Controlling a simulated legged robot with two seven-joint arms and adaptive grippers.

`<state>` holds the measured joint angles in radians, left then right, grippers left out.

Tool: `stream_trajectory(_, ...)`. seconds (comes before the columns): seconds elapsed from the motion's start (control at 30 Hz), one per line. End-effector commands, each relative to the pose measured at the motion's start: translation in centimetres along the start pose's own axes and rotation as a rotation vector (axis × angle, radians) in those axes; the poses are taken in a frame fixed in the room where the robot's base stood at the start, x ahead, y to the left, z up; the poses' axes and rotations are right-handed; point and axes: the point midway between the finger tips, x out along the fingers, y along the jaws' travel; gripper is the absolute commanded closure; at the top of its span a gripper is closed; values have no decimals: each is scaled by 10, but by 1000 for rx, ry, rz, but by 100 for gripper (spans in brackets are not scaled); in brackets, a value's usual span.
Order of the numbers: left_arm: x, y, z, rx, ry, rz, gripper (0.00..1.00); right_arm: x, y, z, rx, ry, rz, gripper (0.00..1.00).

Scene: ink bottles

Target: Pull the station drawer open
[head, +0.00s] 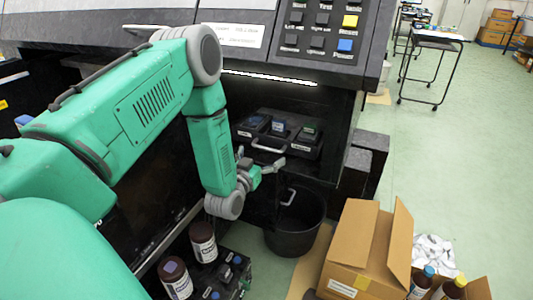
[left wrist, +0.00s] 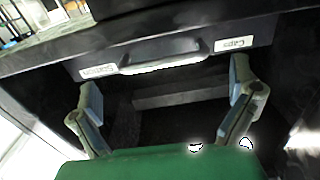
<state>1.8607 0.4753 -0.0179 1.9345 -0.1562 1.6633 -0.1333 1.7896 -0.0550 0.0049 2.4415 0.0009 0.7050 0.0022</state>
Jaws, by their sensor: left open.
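The station drawer (head: 300,151) is a dark unit inside the black machine, with blue- and green-topped items on it. Its pale-edged handle (head: 268,147) is on the front. In the left wrist view, the handle (left wrist: 162,66) runs across the dark front between two white labels. My left gripper (head: 262,168) is open and empty, just in front of and below the handle in the head view. In the left wrist view, its fingers (left wrist: 162,75) are spread wide, with the handle centred between them and slightly beyond the tips. No contact shows. My right gripper is not in view.
A control panel (head: 320,25) with buttons overhangs the bay. A black bin (head: 296,222) stands below the drawer. A cardboard box (head: 365,245) is to its right. Dark-capped bottles (head: 203,243) stand at lower left. The green floor at right is mostly clear.

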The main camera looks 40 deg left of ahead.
Motion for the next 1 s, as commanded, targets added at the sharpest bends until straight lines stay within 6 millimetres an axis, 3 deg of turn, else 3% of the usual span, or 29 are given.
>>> stream_trajectory(0.23, 34, -4, 4, -6, -1, -1, 0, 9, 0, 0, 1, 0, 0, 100)
stream_trajectory(0.63, 41, -2, 2, -4, -2, 0, 0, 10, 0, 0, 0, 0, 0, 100)
stream_trajectory(0.8, 41, -2, 1, -3, -1, 0, 60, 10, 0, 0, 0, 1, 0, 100)
stream_trajectory(1.0, 41, -2, 1, -4, 0, 2, 62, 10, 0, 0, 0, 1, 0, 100)
